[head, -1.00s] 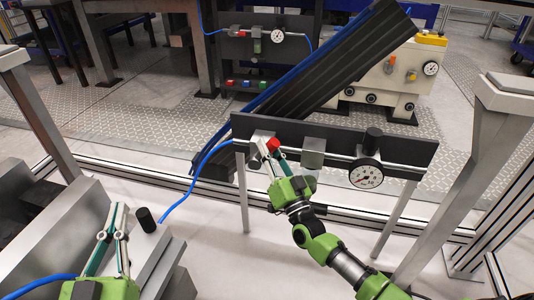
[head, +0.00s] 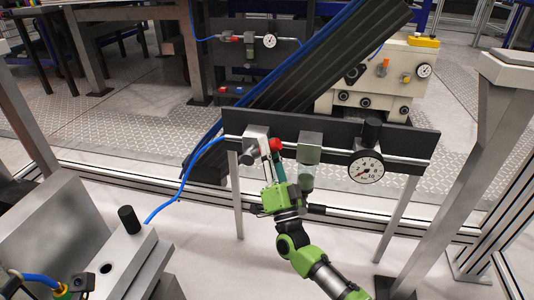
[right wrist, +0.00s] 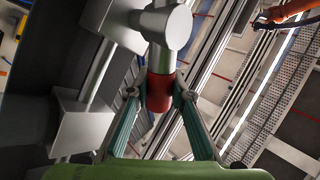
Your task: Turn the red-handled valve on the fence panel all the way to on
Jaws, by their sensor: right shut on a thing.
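The red-handled valve sits at the left part of the dark fence panel (head: 405,146), on a grey pipe. Its red handle end (head: 275,145) sticks out toward me. My right gripper (head: 277,152) is at the handle, its fingers partly hidden in the head view. In the right wrist view the red handle (right wrist: 160,92) lies between the two fingertips, which are shut on it from both sides. The grey valve body (right wrist: 166,27) is just beyond it. My left gripper's fingers are out of view.
A pressure gauge (head: 366,168) and a grey block with a clear bowl (head: 309,148) sit right of the valve, close to my right gripper. A blue hose (head: 178,196) runs off the panel's left end. A grey post (head: 446,170) stands at the right.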

